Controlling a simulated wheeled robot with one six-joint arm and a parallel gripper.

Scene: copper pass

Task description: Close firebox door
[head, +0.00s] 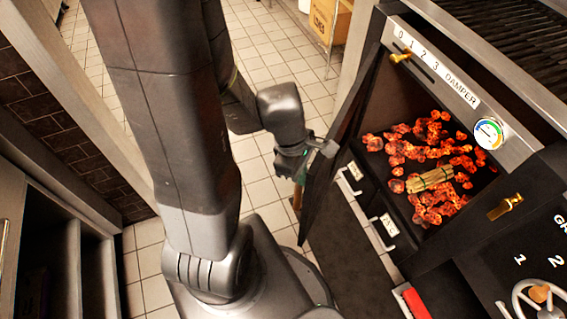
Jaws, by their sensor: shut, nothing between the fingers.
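The firebox door (340,150) is a dark panel standing wide open, hinged on the left side of the firebox opening and seen nearly edge-on. Inside the firebox (385,92) lie several glowing orange coals (430,130) and a bundle of pale sticks (430,179). My gripper (322,147) is at the door's outer, left side, close to its surface. Its fingers look shut and empty. I cannot tell whether they touch the door. A brass latch (505,207) sits on the right of the opening.
Above the opening are a damper scale (433,67) with a brass knob (400,56) and a round gauge (488,133). A red-handled part (415,301) juts out at the bottom. Tiled floor (262,60) is clear behind my arm.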

